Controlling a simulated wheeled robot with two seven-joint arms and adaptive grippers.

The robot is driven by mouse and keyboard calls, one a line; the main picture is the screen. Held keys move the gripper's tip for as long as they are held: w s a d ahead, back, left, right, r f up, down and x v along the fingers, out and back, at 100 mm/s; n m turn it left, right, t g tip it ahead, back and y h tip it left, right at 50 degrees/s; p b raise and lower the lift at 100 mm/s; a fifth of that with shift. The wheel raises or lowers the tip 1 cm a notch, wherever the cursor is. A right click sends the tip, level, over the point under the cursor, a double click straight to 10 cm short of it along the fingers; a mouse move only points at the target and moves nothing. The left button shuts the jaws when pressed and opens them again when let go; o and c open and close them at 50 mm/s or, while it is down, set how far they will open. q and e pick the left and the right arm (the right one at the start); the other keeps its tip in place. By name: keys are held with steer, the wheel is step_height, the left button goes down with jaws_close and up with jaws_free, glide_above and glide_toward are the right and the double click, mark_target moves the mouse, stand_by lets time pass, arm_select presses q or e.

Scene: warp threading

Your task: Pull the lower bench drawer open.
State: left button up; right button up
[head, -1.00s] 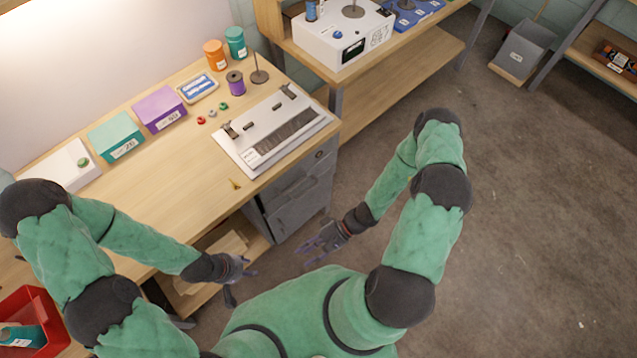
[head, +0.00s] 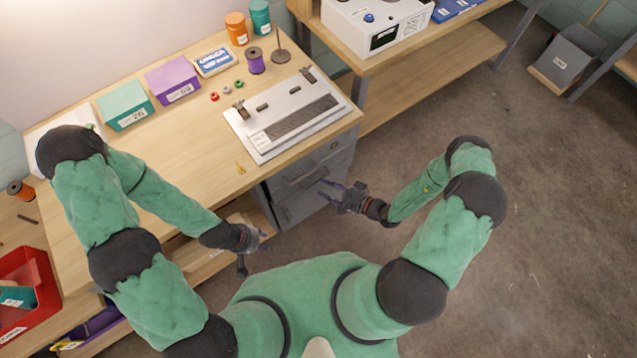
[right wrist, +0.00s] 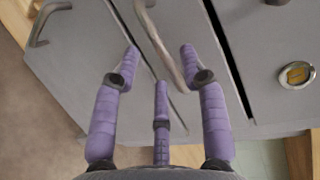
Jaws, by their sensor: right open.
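The grey drawer unit (head: 312,196) stands under the right end of the bench, its drawer fronts looking shut. My right gripper (head: 328,190) is open in front of them. In the right wrist view, the purple fingers of my right gripper (right wrist: 160,65) are spread, with a metal bar handle (right wrist: 163,45) running between their tips. Contact with the handle cannot be told. A second handle (right wrist: 42,25) shows at the upper left, and a round brass-centred lock (right wrist: 297,75) at the right. My left gripper (head: 262,240) is near the bench's front edge; its jaws are too small to read.
The wooden bench top (head: 200,185) carries a white threading board (head: 290,118), a purple box (head: 172,80), a teal box (head: 125,104) and a purple spool (head: 255,61). A red bin (head: 28,295) is at lower left. The floor (head: 540,230) on the right is clear.

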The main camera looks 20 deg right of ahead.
mark_target(318, 182)
steer(key=shift+b+x, duration=0.4)
steer(key=shift+x, duration=1.7)
jaws_close()
